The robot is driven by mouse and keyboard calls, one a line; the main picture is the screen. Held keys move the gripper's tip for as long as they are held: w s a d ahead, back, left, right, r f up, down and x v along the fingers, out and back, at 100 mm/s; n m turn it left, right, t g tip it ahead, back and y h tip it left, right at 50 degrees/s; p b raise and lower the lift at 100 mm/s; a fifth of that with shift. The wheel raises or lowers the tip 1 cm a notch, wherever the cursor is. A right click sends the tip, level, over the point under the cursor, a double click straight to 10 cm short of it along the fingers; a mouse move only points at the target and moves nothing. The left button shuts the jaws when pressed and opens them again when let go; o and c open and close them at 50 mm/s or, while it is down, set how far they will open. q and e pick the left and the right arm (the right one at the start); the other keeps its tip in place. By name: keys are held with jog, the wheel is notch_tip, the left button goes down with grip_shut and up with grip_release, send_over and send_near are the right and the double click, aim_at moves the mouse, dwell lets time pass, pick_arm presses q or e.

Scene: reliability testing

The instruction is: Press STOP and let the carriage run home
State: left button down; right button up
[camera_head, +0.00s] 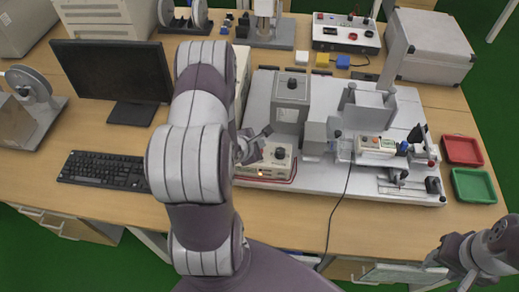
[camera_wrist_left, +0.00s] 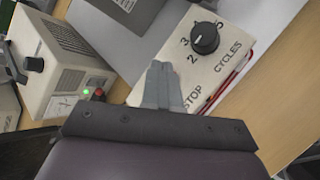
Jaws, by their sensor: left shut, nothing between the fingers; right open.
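The control box (camera_head: 278,158) stands at the front left of the grey machine base plate, with a small orange light on its front. In the left wrist view its panel (camera_wrist_left: 232,62) shows a black CYCLES knob (camera_wrist_left: 204,38) and the word STOP. My left gripper (camera_head: 256,146) is shut and empty at the box's left side. In the wrist view its fingertips (camera_wrist_left: 160,66) lie over the panel edge beside STOP; they hide the STOP button, and I cannot tell whether they touch. The machine (camera_head: 375,108) carries several grey blocks; which is the carriage is unclear. My right gripper (camera_head: 452,262) is open and empty, lower right.
A monitor (camera_head: 110,72) and keyboard (camera_head: 103,170) are at left. Red (camera_head: 462,150) and green (camera_head: 474,185) trays lie at right. A beige instrument (camera_wrist_left: 62,62) with a green light stands close to my left gripper. A black cable crosses the table front.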

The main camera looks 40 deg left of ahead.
pick_arm(q)
jog(key=shift+f, duration=0.1)
dwell(0.5)
jog(key=shift+f, duration=0.3)
jog(key=shift+f+b, duration=0.3)
jog(key=shift+f, duration=0.1)
dwell(0.4)
jog(key=shift+r, duration=0.1)
jog(key=shift+r+p, duration=0.75)
jog(key=shift+p, duration=0.2)
notch_tip(320, 180, up, 5)
jog(key=p, duration=0.5)
jog(key=shift+r, duration=0.1)
